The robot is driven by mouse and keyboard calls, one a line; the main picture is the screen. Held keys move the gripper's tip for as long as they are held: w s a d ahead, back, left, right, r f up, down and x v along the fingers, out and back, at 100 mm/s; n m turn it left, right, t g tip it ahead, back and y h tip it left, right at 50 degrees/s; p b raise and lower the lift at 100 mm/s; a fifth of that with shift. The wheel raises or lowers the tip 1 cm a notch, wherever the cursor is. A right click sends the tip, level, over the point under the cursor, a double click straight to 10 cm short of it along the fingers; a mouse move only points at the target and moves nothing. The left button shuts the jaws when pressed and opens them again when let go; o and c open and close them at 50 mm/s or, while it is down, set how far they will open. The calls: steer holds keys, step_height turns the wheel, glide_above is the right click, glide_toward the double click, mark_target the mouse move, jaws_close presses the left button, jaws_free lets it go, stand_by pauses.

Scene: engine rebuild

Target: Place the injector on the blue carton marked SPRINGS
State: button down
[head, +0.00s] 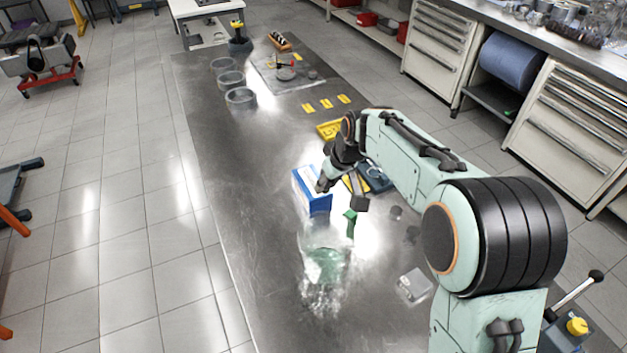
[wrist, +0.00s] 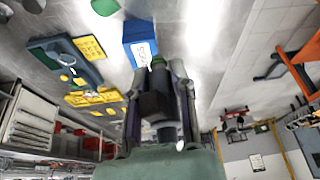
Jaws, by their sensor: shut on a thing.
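The blue carton (head: 317,203) with a white top stands on the metal bench, left of my gripper in the head view. In the wrist view the carton (wrist: 138,32) shows a white label beyond the fingers; its print is too small to read surely.
A green part (head: 350,222) lies just right of the carton. A blue tray (head: 376,180) and yellow trays (head: 330,130) lie behind. A clear greenish thing (head: 325,265) and a pale block (head: 414,284) are nearer. The bench left of the carton is bare.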

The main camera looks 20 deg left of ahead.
steer(key=w+a+f, duration=0.4)
steer(key=w, duration=0.3)
glide_above(312, 185)
steer(key=s+d, duration=0.1)
step_height(312, 185, down, 5)
steer(key=shift+d+f, duration=0.1)
steer(key=shift+w+f, duration=0.1)
steer(key=shift+f, duration=1.65)
steer(key=shift+f, duration=0.2)
steer(key=c, duration=0.9)
jaws_free()
steer(key=shift+c, duration=0.2)
steer(key=shift+r, duration=0.15)
